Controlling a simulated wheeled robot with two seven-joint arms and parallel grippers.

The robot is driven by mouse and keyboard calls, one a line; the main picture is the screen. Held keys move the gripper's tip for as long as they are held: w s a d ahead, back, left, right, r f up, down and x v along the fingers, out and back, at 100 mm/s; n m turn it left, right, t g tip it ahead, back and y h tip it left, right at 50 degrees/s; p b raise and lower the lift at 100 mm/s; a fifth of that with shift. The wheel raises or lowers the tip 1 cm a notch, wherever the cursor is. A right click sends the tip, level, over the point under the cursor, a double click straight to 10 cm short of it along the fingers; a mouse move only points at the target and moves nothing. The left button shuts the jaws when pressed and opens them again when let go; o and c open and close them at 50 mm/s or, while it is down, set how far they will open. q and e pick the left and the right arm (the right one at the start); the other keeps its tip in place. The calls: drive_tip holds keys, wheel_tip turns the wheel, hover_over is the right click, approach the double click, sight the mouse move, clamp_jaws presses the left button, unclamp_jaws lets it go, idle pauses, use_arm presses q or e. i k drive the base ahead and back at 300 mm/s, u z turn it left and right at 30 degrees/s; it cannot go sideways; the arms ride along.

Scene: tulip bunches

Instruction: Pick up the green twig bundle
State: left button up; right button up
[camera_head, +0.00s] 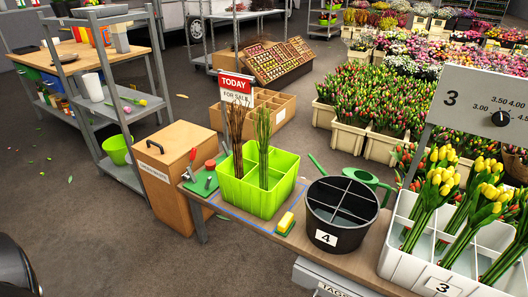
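The green twig bundle (264,148) is a tall, thin bunch of green stems. It stands upright in the bright green divided crate (262,207), in the right part of the crate. A brown twig bundle (236,135) stands to its left in the same crate. The lower ends of both bundles are hidden by the crate walls. Neither of my grippers shows in the head view. A dark rounded shape cuts into the lower left corner, and I cannot tell what part it is.
The crate stands on a narrow table (365,268). A black divided bucket (335,235), a yellow sponge (286,221) and a green watering can (362,178) are to its right. A white tub (407,262) holds yellow tulips. A red "TODAY" sign (236,85) rises behind the twigs.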

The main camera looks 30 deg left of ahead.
sight(263, 153)
drive_tip(key=k, duration=0.65)
drive_tip(key=u, duration=0.75)
drive_tip(key=i, duration=1.05)
drive_tip(key=u, duration=0.6)
drive_tip(key=i, duration=1)
drive_tip(key=z, duration=0.2)
